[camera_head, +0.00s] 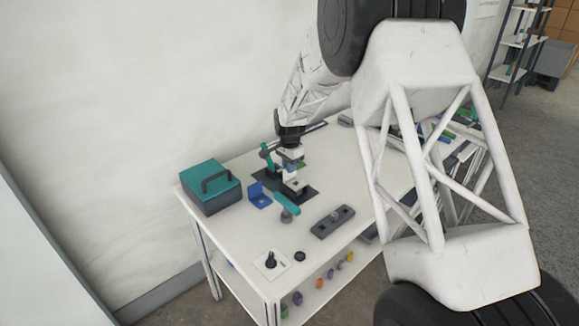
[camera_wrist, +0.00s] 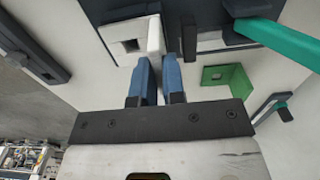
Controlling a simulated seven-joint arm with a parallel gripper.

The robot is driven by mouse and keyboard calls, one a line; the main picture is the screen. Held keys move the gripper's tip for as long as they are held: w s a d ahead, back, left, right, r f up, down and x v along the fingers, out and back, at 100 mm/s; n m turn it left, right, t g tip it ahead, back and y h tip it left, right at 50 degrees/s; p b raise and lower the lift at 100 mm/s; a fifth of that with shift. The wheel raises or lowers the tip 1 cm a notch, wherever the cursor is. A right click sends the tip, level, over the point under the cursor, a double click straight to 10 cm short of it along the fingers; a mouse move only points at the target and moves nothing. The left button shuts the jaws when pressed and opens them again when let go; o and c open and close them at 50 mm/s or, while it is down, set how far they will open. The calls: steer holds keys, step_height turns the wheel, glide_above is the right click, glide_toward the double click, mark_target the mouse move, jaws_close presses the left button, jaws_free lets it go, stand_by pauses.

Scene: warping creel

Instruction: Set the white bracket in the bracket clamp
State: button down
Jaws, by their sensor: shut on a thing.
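The white bracket (camera_wrist: 122,41) is an L-shaped piece with a square hole in one plate. My gripper (camera_wrist: 160,62) has blue fingers and is shut on the bracket's upright plate; the grip also shows small in the head view (camera_head: 291,168). The bracket (camera_head: 291,177) is over the dark base of the bracket clamp (camera_head: 268,184), which has teal levers. In the wrist view the clamp's dark plate (camera_wrist: 100,10) lies behind the bracket, with a teal handle (camera_wrist: 278,42) to the right. I cannot tell whether the bracket touches the clamp.
A blue bracket (camera_head: 259,196) stands left of the clamp, near a teal toolbox (camera_head: 211,187). A green bracket (camera_wrist: 226,84) lies beside my fingers in the wrist view. A grey slotted block (camera_head: 332,221) lies to the right. The table front holds a black knob (camera_head: 270,260).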

steer(key=shift+f, duration=0.15)
steer(key=c, duration=1.7)
jaws_free()
steer(key=o, duration=0.6)
steer(key=shift+o, duration=0.3)
steer(key=shift+o, duration=0.8)
steer(key=shift+r, duration=3.45)
